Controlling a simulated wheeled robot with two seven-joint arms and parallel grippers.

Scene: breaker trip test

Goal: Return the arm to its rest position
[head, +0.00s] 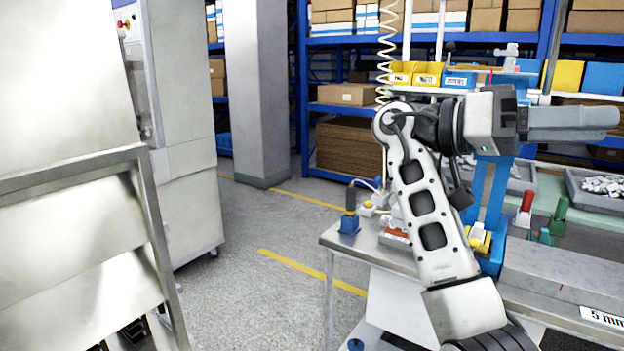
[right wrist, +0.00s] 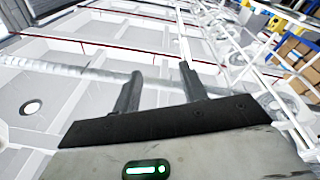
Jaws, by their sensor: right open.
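My right arm rises from the lower middle of the head view, bends at the elbow and reaches to the right. My right gripper (head: 598,124) is raised above the workbench, with its fingers pointing right. In the right wrist view the two dark fingers of the same gripper (right wrist: 161,70) stand apart with nothing between them. Behind them are pale ceiling panels and beams. My left arm and gripper are not in view.
A workbench (head: 545,262) holds a red-handled tool (head: 525,203), a green one (head: 559,213) and a grey parts tray (head: 600,198). Yellow bins (head: 428,75) and a coiled hose (head: 387,50) are behind the arm. Metal cabinets (head: 75,210) stand left; floor between is clear.

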